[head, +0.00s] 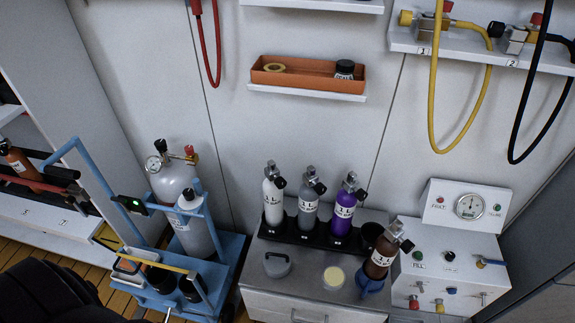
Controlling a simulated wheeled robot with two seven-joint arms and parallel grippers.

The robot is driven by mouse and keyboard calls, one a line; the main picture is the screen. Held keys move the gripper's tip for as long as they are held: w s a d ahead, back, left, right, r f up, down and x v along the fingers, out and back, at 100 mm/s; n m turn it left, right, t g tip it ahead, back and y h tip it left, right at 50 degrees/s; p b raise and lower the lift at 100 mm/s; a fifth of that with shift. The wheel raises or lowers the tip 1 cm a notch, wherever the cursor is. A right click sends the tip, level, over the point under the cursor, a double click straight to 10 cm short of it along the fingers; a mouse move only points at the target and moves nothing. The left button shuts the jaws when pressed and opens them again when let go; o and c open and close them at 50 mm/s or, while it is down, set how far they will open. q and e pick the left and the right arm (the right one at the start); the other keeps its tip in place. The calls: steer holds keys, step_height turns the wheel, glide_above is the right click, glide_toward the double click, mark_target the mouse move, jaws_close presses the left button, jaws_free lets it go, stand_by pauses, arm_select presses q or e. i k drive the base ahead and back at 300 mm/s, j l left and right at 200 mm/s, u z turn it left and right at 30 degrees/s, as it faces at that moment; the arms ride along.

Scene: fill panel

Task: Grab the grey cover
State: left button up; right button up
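The grey cover (277,264) is a round grey lid with a raised handle. It lies on the left part of the grey cabinet top (307,273), in front of the bottle rack and apart from the things around it. A black shape at the lower left corner looks like part of my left arm. Neither gripper's fingers show in the head view.
A rack (308,238) with white, grey and purple bottles stands behind the cover. A pale yellow disc (334,277) lies to its right, then a tilted brown bottle (382,256) in a blue holder. A blue cart (205,283) with cylinders stands left. A gauge panel (450,262) stands right.

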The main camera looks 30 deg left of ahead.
mark_target(277, 261)
steer(key=u, duration=0.95)
